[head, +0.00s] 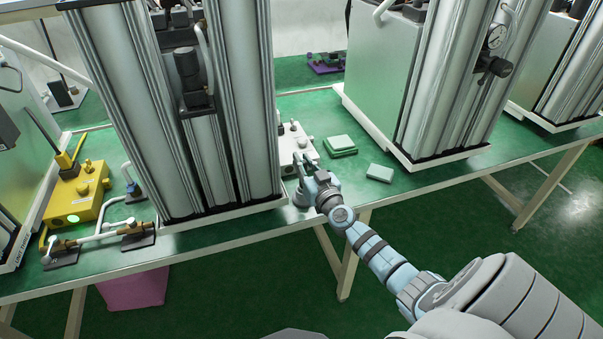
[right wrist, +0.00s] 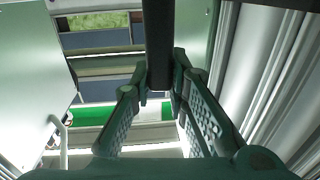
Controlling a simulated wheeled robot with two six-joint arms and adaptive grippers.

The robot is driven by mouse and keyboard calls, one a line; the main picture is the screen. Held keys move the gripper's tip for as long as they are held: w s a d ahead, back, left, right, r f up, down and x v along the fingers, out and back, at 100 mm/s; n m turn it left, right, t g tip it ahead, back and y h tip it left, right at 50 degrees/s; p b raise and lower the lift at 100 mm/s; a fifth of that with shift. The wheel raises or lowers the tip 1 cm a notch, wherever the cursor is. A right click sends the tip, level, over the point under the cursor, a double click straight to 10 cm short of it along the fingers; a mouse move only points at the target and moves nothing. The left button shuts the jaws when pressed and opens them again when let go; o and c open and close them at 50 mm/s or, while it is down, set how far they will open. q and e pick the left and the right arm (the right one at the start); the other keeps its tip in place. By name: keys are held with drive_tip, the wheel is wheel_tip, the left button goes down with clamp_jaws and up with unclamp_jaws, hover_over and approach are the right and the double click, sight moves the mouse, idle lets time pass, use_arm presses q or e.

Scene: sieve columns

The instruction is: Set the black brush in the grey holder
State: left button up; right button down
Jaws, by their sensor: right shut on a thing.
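My right gripper (head: 303,170) is at the front edge of the green bench, right of the near pair of metal columns. In the right wrist view, its two fingers (right wrist: 160,85) are shut on a dark, straight bar, which looks like the black brush (right wrist: 158,40). The bar runs up out of the top of that view. In the head view the brush cannot be made out at the gripper. I cannot pick out the grey holder with certainty in either view. My left gripper is not in view.
Tall metal columns (head: 235,110) stand close left of the gripper, more columns (head: 440,80) to the right. A white box (head: 296,140) is just behind the gripper. A yellow box (head: 75,195) stands left.

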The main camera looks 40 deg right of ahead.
drive_tip(key=shift+r, duration=0.15)
drive_tip(key=c, duration=1.9)
unclamp_jaws()
drive_tip(key=o, duration=0.3)
drive_tip(key=shift+o, duration=0.2)
